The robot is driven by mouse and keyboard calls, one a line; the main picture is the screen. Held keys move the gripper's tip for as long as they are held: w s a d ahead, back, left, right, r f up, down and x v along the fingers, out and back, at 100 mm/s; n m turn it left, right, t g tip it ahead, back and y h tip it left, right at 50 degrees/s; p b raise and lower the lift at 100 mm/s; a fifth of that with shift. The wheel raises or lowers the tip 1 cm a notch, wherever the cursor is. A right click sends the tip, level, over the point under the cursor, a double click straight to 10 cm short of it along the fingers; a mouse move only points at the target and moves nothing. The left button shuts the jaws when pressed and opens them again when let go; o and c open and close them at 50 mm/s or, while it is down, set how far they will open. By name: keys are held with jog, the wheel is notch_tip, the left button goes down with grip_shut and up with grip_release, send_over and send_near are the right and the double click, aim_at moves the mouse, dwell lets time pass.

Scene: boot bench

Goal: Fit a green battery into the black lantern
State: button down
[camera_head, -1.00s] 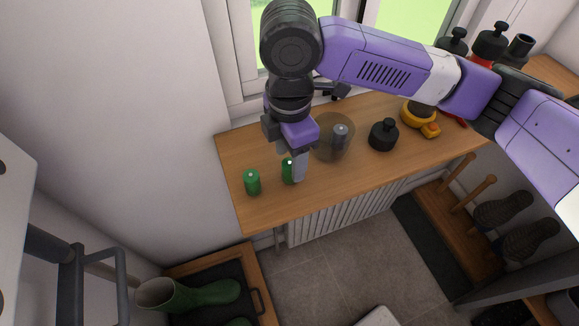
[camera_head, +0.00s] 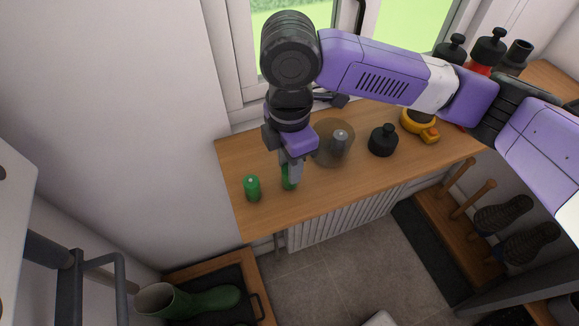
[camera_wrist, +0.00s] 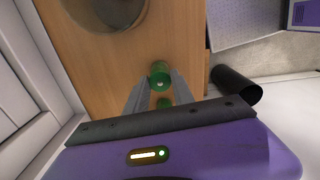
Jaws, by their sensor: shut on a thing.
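A green battery (camera_head: 289,180) stands upright at my gripper (camera_head: 290,172), near the front left of the wooden bench top. My gripper is shut on it; in the wrist view the battery (camera_wrist: 160,74) shows between the fingertips (camera_wrist: 160,82). A second green battery (camera_head: 252,188) stands free to the left, and shows lower in the wrist view (camera_wrist: 164,103). A squat black thing with a knob (camera_head: 383,141), which looks like the black lantern, stands to the right on the bench. I cannot see an opening in it.
A grey cylinder (camera_head: 339,141) stands within a brownish see-through round shape (camera_head: 322,158), between gripper and black thing. A yellow lamp (camera_head: 417,122) is farther right. Black and red knobbed items (camera_head: 487,50) stand at the back right. The front bench edge is clear.

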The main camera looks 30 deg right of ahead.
notch_tip(320, 180, up, 20)
dwell(0.5)
jog(key=shift+d, duration=0.15)
